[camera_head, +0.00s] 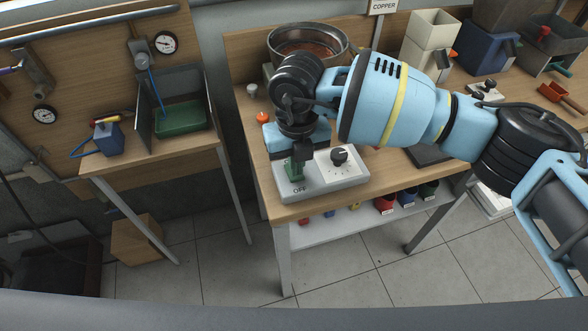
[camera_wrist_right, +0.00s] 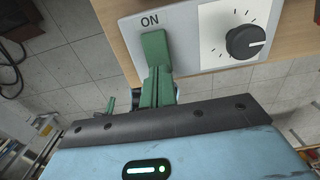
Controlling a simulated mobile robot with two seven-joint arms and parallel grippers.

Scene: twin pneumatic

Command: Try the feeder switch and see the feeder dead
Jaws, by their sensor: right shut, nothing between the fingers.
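The feeder switch is a green lever (camera_head: 294,171) on a pale control box (camera_head: 325,189) with a black knob (camera_head: 339,155). OFF is printed at its near end in the head view. The right wrist view shows the green lever (camera_wrist_right: 154,46) just below the word ON, with the knob (camera_wrist_right: 245,41) to the right. My right gripper (camera_head: 302,156) is shut and empty, pointing down right at the lever; I cannot tell whether it touches. The lever's tilt is unclear. The feeder, a round metal bowl (camera_head: 286,41) with copper-coloured contents, stands behind my right wrist. My left gripper is out of view.
An orange knob (camera_head: 263,117) stands on the bench left of the gripper. Bins (camera_head: 430,40) and a COPPER sign (camera_head: 383,6) are at the back right. Coloured boxes sit on the shelf below. A side table (camera_head: 208,148) with a green tray (camera_head: 181,119) stands left, across a gap.

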